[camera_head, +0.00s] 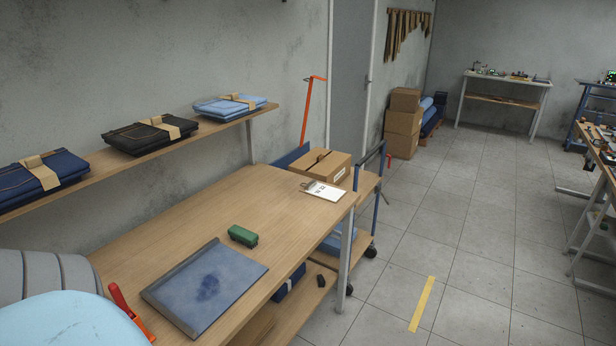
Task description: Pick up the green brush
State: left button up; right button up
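Neither of my grippers is in view.
The stained panel (205,286) lies in front of the brush. A clipboard (324,190) is at the bench's far end. A red-orange tool (130,312) is at lower left, beside large grey and light blue shapes. Folded cloth bundles (150,134) line a wall shelf. Floor at right is open.

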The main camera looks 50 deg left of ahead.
aim_at(244, 236)
jog(key=i, duration=1.65)
jog(key=i+u, duration=0.15)
jog(key=u, duration=0.3)
jog(key=i+l+u, duration=0.1)
jog(key=u, duration=0.35)
jog(key=i+l+u, duration=0.15)
jog(key=u, duration=0.3)
jog(key=i, duration=0.1)
